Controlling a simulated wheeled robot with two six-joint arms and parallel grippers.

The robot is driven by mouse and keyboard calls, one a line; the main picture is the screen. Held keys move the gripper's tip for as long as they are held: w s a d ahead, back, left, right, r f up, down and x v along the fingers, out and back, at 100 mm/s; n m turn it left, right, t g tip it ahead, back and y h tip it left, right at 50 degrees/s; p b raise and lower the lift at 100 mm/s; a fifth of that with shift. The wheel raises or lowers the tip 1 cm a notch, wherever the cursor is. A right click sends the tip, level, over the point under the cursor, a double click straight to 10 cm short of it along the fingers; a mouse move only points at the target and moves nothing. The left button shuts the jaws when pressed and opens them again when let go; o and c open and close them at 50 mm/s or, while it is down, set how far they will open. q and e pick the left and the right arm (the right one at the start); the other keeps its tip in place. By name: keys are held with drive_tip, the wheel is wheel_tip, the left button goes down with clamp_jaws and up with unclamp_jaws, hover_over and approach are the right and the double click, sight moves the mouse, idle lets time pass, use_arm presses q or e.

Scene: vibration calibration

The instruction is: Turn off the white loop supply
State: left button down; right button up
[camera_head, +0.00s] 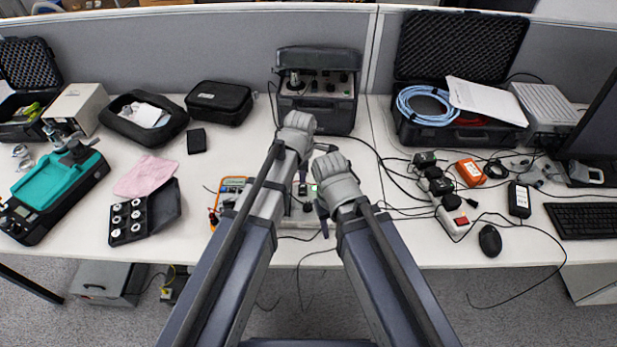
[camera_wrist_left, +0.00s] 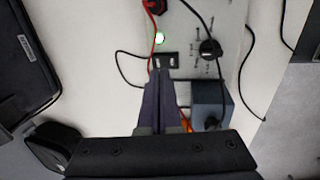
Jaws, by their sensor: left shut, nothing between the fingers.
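The white loop supply (camera_wrist_left: 198,30) is a white panel unit on the table, in the left wrist view. It has a black switch (camera_wrist_left: 165,61), a lit greenish lamp (camera_wrist_left: 159,38) and a black knob (camera_wrist_left: 210,48). My left gripper (camera_wrist_left: 163,74) is shut and empty, its tips at the near edge of the switch; I cannot tell whether they touch it. In the head view my arms hide much of the supply, and its lamp (camera_head: 314,187) shows lit between them. My right gripper (camera_head: 322,215) shows only as a dark finger piece.
A red plug (camera_wrist_left: 154,6) and cables run across the supply. A blue-grey box (camera_wrist_left: 211,98) stands beside it. An orange multimeter (camera_head: 229,192) lies to the left, a black instrument case (camera_head: 317,105) stands behind, and a power strip (camera_head: 452,216) lies right.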

sight(303, 190)
use_arm(q)
wheel_tip(303, 190, up, 10)
drive_tip(key=p, duration=0.8)
drive_tip(key=shift+p, duration=0.4)
use_arm(e)
wheel_tip(303, 190, up, 10)
use_arm(q)
drive_tip(key=shift+s, duration=0.1)
use_arm(e)
drive_tip(key=shift+w, duration=0.1)
